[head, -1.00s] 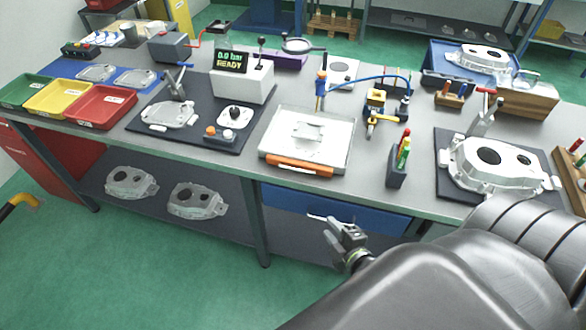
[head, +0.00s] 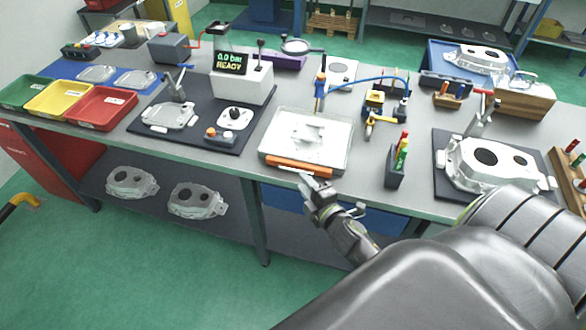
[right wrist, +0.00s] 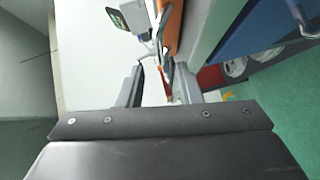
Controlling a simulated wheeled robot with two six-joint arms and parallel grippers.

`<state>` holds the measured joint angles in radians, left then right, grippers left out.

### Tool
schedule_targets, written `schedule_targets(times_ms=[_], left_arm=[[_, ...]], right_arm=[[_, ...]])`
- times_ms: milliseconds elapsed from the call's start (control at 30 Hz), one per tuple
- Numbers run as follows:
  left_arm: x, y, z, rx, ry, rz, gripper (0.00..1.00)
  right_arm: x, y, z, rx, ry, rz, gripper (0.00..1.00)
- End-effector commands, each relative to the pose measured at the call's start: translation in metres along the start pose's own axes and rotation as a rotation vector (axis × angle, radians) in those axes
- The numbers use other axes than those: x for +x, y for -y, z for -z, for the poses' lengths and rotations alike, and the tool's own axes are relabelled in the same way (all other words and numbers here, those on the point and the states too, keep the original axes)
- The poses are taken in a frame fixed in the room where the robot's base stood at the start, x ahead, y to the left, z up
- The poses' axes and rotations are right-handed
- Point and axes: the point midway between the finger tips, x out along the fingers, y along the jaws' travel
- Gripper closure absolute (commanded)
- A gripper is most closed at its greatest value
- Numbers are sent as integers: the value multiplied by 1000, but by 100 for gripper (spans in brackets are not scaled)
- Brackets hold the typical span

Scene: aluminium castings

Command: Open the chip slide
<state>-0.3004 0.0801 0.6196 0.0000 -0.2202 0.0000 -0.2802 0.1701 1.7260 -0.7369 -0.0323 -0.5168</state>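I take the chip slide to be the shallow pale tray with a clear top and an orange front bar (head: 299,167), at the table's front edge in the head view; no label confirms this. The orange bar also shows in the right wrist view (right wrist: 174,28). My right gripper (head: 309,181) is just below and in front of the bar, near its right half. In the right wrist view its two fingers (right wrist: 160,82) stand apart, with the bar beyond them. I see nothing held, and cannot tell whether a finger touches the bar. My left gripper is not in view.
A blue drawer front (head: 284,201) is under the tabletop, close to my right gripper. A control box with a display (head: 243,80) stands behind left.

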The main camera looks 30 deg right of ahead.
Motion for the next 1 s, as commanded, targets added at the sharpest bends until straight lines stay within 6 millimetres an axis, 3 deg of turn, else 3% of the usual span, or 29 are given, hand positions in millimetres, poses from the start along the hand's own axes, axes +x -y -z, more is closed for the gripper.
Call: schedule_targets(times_ms=[100,333,500,800,1000], left_arm=[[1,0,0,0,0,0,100],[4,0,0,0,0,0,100],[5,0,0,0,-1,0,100],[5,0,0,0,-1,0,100],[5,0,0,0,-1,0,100]], right_arm=[[25,0,0,-1,-1,-1,68],[58,0,0,-1,-1,-1,68],[69,0,0,-1,0,0,68],[71,0,0,0,0,0,68],[71,0,0,0,0,0,93]])
